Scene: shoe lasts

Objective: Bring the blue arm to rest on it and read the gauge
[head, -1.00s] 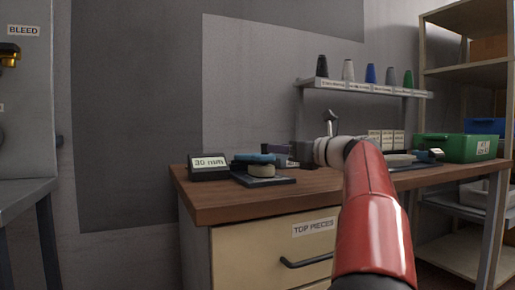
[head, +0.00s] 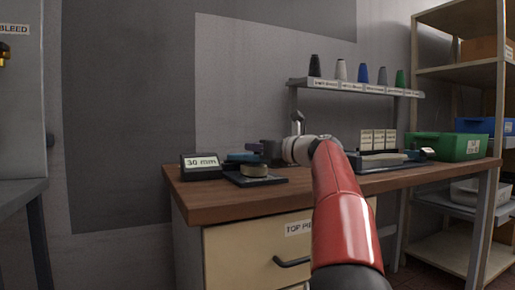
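The gauge stands at the left end of the wooden bench. Its dark display box (head: 201,167) reads "30 mm". Next to it is a dark base plate (head: 275,181) with a thick cream piece (head: 254,171) on it. The blue arm (head: 242,157) lies low just behind and above the cream piece; I cannot tell whether they touch. My gripper (head: 266,150) is dark and small, just right of the blue arm, with a purple patch beside it. Its fingers are too small and partly hidden to tell open from shut.
The bench (head: 225,208) has a drawer marked "TOP PIE..." (head: 250,255). Another flat device with a pale piece (head: 383,160) lies right of my arm. A green bin (head: 448,146) stands further right. A wall shelf (head: 355,88) holds several coloured cones.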

